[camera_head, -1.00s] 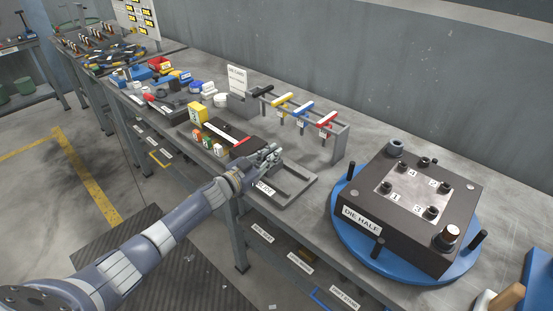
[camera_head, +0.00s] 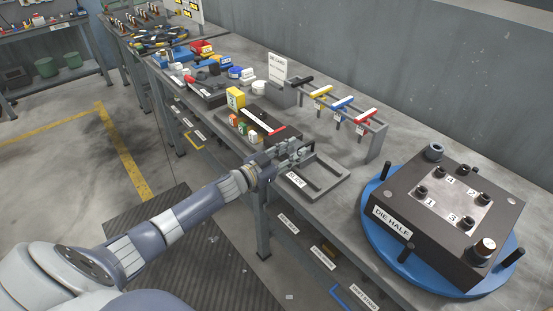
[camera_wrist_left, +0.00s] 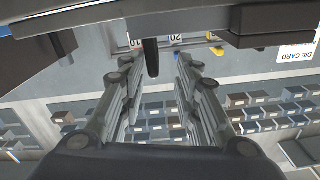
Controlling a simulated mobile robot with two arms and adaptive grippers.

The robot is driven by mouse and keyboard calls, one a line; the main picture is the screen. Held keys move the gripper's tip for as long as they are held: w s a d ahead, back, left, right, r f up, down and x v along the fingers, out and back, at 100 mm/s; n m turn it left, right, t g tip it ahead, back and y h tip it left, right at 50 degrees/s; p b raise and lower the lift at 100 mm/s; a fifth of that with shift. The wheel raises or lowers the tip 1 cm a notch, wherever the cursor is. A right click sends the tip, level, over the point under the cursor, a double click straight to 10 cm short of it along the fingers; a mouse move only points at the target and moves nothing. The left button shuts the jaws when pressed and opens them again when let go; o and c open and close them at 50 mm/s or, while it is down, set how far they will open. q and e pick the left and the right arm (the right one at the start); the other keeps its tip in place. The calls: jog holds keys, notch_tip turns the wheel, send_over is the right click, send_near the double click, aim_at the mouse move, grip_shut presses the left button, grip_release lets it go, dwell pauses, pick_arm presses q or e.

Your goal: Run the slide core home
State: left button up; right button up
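The slide fixture (camera_head: 336,187), a grey frame with a label on its near edge, sits at the bench's front edge in the head view. My left gripper (camera_head: 300,150) is over its left end. In the left wrist view the fingers of my left gripper (camera_wrist_left: 158,85) stand apart. A dark upright rod (camera_wrist_left: 151,58) shows in the gap between them, and I cannot tell whether anything touches it. The core itself is hard to tell apart from the gripper in the head view. My right gripper is not in view.
The die half (camera_head: 420,185) stands on a blue round plate (camera_head: 375,235) at right. A rack (camera_head: 377,145) with coloured T-handles is behind the fixture. A dark tray (camera_head: 262,120), a yellow box (camera_head: 235,98) and a die card (camera_head: 277,68) stand to the left.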

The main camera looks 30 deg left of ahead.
pick_arm(q)
jog(key=v, duration=0.7)
jog(key=shift+a+r, duration=0.1)
dwell(0.4)
